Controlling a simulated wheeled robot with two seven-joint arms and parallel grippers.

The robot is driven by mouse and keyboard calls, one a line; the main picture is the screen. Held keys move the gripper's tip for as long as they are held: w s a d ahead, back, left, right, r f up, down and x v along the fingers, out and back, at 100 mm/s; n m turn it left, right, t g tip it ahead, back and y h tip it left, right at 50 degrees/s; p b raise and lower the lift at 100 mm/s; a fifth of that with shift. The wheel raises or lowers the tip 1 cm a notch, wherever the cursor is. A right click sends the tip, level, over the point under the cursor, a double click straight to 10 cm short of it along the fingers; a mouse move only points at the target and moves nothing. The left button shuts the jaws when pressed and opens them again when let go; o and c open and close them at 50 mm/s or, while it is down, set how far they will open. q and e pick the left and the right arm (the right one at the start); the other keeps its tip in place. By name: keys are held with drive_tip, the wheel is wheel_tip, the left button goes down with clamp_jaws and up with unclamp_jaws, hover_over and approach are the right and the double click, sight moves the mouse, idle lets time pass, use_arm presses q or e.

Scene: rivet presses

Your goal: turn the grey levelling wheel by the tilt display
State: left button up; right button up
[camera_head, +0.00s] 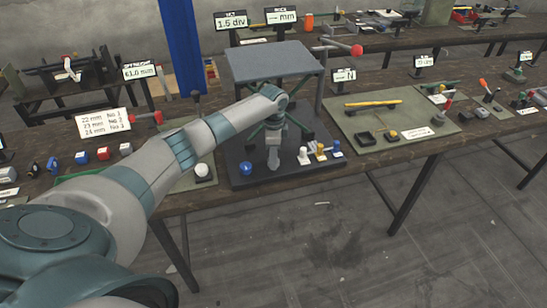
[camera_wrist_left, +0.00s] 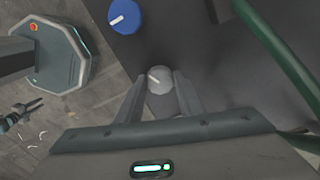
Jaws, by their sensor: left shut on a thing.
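The grey levelling wheel (camera_wrist_left: 160,80) with a white mark on its top stands between the fingers of my left gripper (camera_wrist_left: 159,98) in the left wrist view. Both fingers are closed on its sides. In the head view my left gripper (camera_head: 273,160) points down at the front of the dark press base (camera_head: 240,181) and hides most of the wheel. The tilt display (camera_head: 231,20) stands behind the press and reads 1.5 div. My right gripper (camera_wrist_left: 30,112) appears small, with its fingers apart, at the left edge of the wrist view.
A blue knob (camera_head: 246,168) with a white mark sits left of the wheel. White, yellow and blue small controls (camera_head: 320,153) stand close on the right. The press's grey top plate (camera_head: 268,62) is above and behind. A red-ended lever (camera_head: 356,50) sticks out right.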

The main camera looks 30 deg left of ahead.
use_arm(q)
drive_tip(key=m+b, duration=0.1)
drive_tip(key=m, duration=0.5)
drive_tip(key=m+b, duration=0.1)
drive_tip(key=m, duration=0.5)
drive_tip(key=shift+w+r, duration=0.1)
drive_tip(key=shift+m, duration=0.3)
drive_tip(key=o, duration=1.1)
drive_tip(key=shift+c, duration=0.2)
drive_tip(key=shift+r, duration=0.1)
wheel_tip(320, 180, up, 17)
drive_tip(key=b, duration=0.5)
